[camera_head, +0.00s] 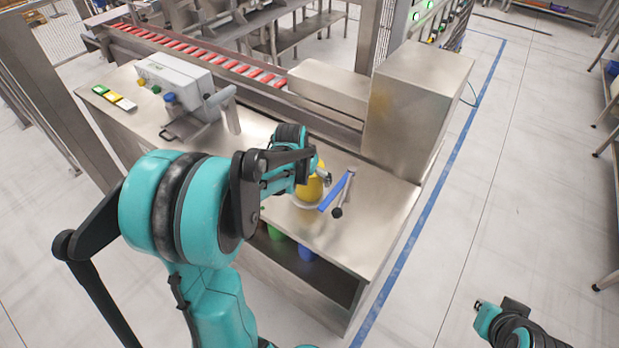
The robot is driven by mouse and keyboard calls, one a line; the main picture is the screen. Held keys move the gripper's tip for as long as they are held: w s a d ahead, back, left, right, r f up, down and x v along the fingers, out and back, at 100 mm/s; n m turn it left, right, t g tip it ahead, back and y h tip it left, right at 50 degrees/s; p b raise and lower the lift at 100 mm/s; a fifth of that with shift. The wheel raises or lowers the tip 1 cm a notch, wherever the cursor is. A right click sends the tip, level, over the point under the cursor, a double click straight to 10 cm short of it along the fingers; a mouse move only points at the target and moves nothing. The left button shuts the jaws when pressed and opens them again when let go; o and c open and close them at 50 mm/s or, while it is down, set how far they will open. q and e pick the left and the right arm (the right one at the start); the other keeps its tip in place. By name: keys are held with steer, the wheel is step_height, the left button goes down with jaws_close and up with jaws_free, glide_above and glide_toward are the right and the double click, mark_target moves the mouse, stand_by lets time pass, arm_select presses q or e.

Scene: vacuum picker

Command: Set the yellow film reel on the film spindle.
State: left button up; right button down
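The yellow film reel (311,189) is on the near right part of the steel worktop, partly covered by my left arm. A pale round base (306,204) shows right under it. I cannot tell whether this is the film spindle or whether the reel rests fully on it. My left gripper (324,175) is at the reel's upper side, mostly hidden behind its own arm. I cannot tell whether its fingers grip the reel. My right gripper (480,306) is low at the right, over the floor and far from the reel. Its finger opening is too small to read.
A blue bar (337,191) and a black-knobbed lever (338,212) stand close right of the reel. A steel box (416,110) rises behind. A grey machine (177,80) is at the worktop's left. Green (275,234) and blue (306,252) items sit beneath. The worktop's front right is clear.

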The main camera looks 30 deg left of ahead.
arm_select(q)
steer(key=p+v, duration=0.2)
steer(key=v, duration=0.7)
steer(key=shift+s+r, duration=0.1)
steer(key=shift+r, duration=0.05)
steer(key=s+d+r+m+t, duration=0.1)
steer(key=s+d+r+t, duration=0.1)
steer(key=s+d, duration=1.2)
steer(key=shift+s+d+t+h, duration=0.3)
steer(key=shift+s+d, duration=0.05)
steer(key=shift+d, duration=0.15)
step_height(320, 180, down, 5)
steer(key=b, duration=0.5)
